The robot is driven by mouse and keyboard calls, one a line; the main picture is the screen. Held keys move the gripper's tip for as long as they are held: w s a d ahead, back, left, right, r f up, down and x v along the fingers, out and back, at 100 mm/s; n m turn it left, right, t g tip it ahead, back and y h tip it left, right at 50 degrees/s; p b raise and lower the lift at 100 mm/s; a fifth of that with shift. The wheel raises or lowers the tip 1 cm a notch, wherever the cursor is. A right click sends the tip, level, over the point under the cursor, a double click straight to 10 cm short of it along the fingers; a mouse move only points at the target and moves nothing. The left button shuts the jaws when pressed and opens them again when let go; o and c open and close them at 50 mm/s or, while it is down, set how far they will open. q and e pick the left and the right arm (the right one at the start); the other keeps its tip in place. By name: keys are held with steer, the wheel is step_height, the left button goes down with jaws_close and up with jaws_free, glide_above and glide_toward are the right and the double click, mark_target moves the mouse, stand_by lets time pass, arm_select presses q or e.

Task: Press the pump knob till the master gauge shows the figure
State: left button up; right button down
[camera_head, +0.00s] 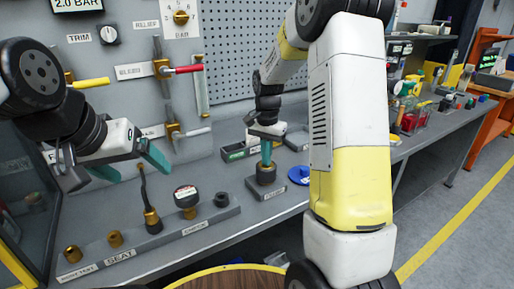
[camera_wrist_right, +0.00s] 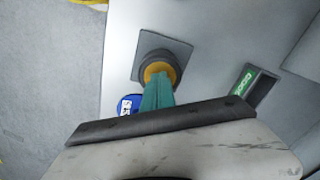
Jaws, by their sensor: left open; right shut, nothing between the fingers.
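The pump knob (camera_head: 265,176) is a dark round knob on a grey labelled plate on the bench. In the right wrist view the knob (camera_wrist_right: 160,70) shows a yellow centre. My right gripper (camera_head: 266,155) is shut and empty, with its teal fingers (camera_wrist_right: 158,93) pointing down at the knob; I cannot tell whether they touch it. A small round gauge (camera_head: 186,193) sits on a brass fitting on the bench block; its reading is too small to tell. A panel sign (camera_head: 77,4) reads 2.0 BAR. My left gripper (camera_head: 137,171) is open and empty over the bench's left part.
The bench block (camera_head: 200,226) carries brass fittings and a hose in front of my left gripper. Red-handled (camera_head: 183,70) and white-handled valves stick out from the panel.

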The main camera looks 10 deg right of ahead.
steer(key=shift+f, duration=0.2)
steer(key=shift+r, duration=3.3)
steer(key=shift+f, duration=0.35)
steer(key=shift+f, duration=1.15)
steer(key=shift+r, duration=1.5)
steer(key=shift+r, duration=2.5)
